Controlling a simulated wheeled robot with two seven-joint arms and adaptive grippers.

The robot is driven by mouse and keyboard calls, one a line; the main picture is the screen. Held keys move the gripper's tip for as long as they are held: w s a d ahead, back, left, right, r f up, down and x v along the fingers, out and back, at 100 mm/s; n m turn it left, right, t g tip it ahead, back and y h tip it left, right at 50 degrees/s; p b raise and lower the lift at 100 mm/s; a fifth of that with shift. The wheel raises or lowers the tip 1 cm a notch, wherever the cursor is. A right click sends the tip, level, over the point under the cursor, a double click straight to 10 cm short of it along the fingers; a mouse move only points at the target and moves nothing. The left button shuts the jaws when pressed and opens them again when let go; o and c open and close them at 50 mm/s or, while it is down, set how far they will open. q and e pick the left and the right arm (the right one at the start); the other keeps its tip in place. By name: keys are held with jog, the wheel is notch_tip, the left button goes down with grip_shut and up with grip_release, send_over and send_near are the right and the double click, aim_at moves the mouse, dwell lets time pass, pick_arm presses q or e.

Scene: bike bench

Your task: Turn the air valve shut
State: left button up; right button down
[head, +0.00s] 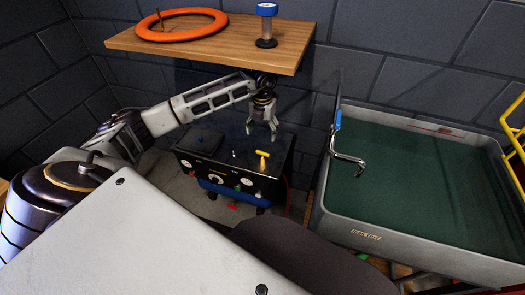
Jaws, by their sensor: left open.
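A black box-shaped machine (285,163), which looks like the air compressor, stands low against the wall with dials and small knobs on its front. A short yellow handle (262,154) stands up from its top near the right end and looks like the air valve. I cannot tell how far it is turned. My left gripper (262,133) points down above the yellow handle, with its fingers spread and nothing between them. A gap shows between the fingertips and the handle. My right gripper is not in view.
A wooden shelf (205,44) overhangs behind my left arm, with an orange ring (181,24) and a blue-capped cylinder (266,26) on it. A grey tub (335,222) with a green inside stands to the right. A bent metal rod (348,158) with a blue grip is at its left edge.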

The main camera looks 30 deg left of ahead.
aim_at(262, 155)
pick_arm(q)
notch_tip(262, 155, down, 10)
jog(key=shift+b, duration=0.85)
jog(key=shift+f, duration=0.85)
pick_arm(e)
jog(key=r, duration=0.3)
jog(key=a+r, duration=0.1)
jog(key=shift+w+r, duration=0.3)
pick_arm(q)
jog(key=c, duration=1)
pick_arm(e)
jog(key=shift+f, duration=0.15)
